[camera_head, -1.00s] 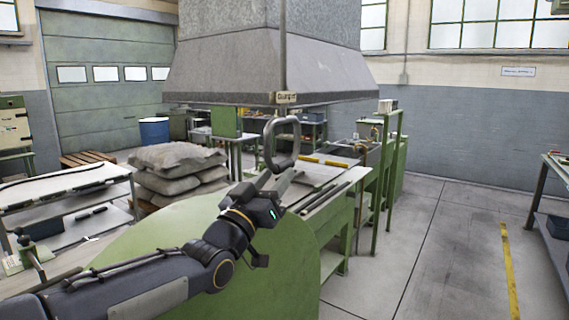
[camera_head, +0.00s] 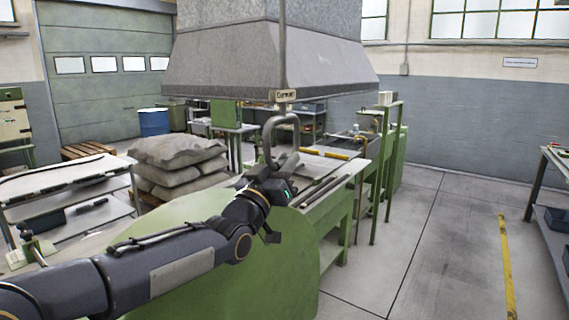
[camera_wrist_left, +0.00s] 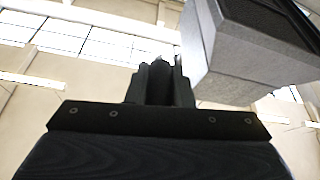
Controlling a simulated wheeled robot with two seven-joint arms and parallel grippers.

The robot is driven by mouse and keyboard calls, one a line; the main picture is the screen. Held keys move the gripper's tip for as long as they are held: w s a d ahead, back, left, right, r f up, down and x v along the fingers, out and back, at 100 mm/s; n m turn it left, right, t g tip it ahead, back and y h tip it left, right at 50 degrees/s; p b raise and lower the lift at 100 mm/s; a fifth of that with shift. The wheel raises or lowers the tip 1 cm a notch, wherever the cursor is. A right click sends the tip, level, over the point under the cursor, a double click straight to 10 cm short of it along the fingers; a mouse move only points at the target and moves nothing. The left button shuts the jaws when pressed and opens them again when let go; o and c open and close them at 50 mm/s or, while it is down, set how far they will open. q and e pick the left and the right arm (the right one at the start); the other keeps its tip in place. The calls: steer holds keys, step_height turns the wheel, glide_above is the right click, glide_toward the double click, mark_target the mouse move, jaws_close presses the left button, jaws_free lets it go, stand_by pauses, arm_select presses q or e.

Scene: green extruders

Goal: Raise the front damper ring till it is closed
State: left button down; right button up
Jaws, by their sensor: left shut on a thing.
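The damper ring (camera_head: 267,136) is a grey metal loop hanging from a thin rod under the front edge of the grey extraction hood (camera_head: 270,62). A small label plate (camera_head: 284,96) sits on the rod just above it. My left gripper (camera_head: 279,163) comes up from below and is shut at the lower part of the ring, which it partly hides. In the left wrist view the fingers (camera_wrist_left: 160,82) point up beside the hood's duct, and the ring cannot be made out there. My right gripper is not in view.
A large green machine guard (camera_head: 240,260) lies below my left arm. Stacked grey sacks (camera_head: 178,160) stand behind it to the left. A green-framed bench (camera_head: 335,190) runs back to the right. The floor (camera_head: 430,230) at right is clear.

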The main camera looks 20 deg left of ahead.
mark_target(281, 105)
arm_select(q)
step_height(281, 105, up, 12)
steer(key=p, duration=0.3)
steer(key=shift+r+p, duration=0.1)
steer(key=shift+p, duration=0.25)
steer(key=shift+s+a+r, duration=0.1)
steer(key=shift+r, duration=0.3)
steer(key=c, duration=1.5)
jaws_free()
steer(key=shift+o, duration=1.1)
steer(key=shift+f, duration=0.2)
